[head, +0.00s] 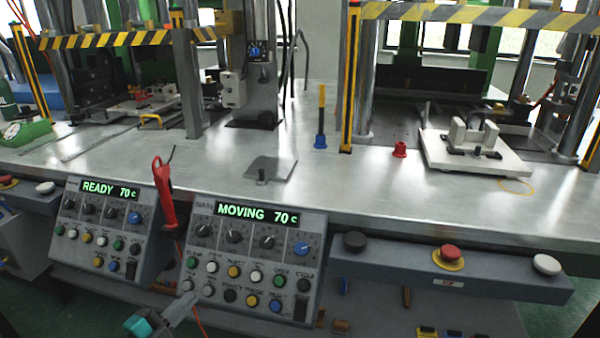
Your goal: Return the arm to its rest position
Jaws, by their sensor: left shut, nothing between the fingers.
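My left gripper (185,303) shows at the bottom of the head view, left of centre. Its grey fingers are shut with nothing between them, and a teal part of my arm shows behind it at the bottom edge. The fingertips are in front of the lower left corner of the right control panel (205,225), which reads MOVING 70 c. I cannot tell whether they touch it. The left control panel (75,220) reads READY 70 c. My right gripper is not in view.
A metal worktop (340,190) runs across the scene. A white mould fixture (477,160) sits on it at right. A red-handled tool (164,190) hangs between the panels. A button rail (400,252) with black, red and white buttons juts out at lower right.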

